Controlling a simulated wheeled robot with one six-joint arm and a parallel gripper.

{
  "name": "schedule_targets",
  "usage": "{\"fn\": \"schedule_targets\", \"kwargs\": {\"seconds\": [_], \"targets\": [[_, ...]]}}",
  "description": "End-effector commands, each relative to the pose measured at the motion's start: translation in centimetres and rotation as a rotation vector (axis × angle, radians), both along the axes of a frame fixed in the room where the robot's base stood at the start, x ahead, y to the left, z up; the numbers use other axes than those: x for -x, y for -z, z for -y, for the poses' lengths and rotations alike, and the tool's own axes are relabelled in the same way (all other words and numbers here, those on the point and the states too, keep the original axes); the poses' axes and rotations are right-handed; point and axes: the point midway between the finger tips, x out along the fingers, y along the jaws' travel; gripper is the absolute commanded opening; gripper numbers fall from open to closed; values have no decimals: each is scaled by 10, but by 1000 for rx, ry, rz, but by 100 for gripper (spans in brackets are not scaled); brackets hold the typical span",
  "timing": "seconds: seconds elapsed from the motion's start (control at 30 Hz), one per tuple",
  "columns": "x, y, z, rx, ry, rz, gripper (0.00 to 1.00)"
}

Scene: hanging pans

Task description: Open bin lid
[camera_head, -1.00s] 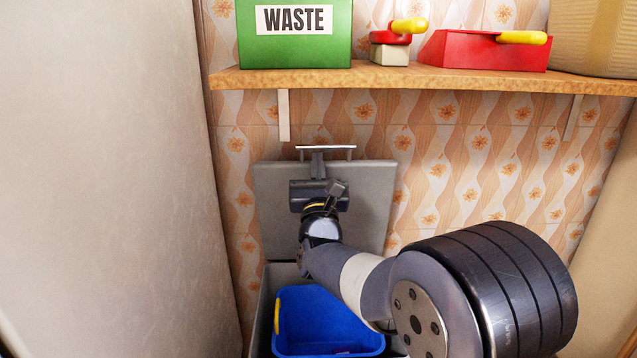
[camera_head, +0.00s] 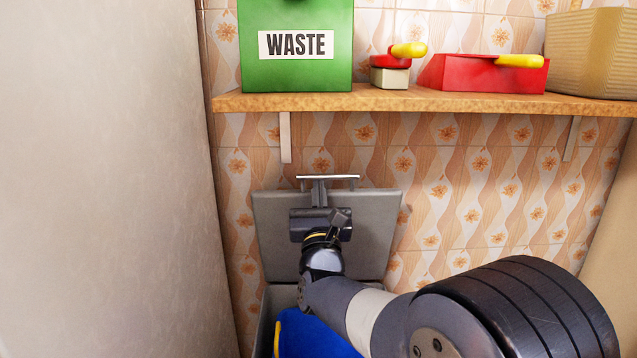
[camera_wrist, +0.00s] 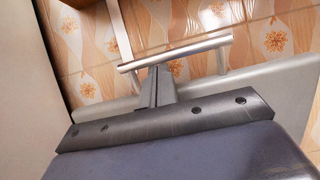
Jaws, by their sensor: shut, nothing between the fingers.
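The grey bin lid (camera_head: 372,230) stands raised, nearly upright, in front of the tiled wall. Its metal bar handle (camera_head: 340,178) is at the top edge; the handle also shows in the wrist view (camera_wrist: 195,48). My gripper (camera_head: 319,186) is in front of the lid, its shut fingers reaching up to just below the handle bar. In the wrist view the fingers (camera_wrist: 156,75) are together with nothing between them. Whether they touch the lid or bar I cannot tell. The grey bin (camera_head: 262,318) stands open below, holding a blue tub (camera_head: 300,338); my arm hides part of both.
A wooden shelf (camera_head: 450,102) runs above the lid. It holds a green WASTE box (camera_head: 295,75), a red box (camera_head: 470,72), a small red-and-white item with a yellow handle (camera_head: 392,72), and a woven basket (camera_head: 592,50). A large pale panel (camera_head: 100,180) stands close on the left.

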Motion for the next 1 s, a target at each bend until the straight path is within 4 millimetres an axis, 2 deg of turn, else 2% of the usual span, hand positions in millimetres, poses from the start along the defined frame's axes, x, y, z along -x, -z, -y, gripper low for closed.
{"fn": "schedule_targets", "kwargs": {"seconds": [0.13,0.63,0.77,1.0], "targets": [[11,3,0,-1,0,1,0],[18,7,0,0,-1,0,0],[34,14,0,0,-1,0,0],[73,35,-1,0,-4,-2,0]]}}
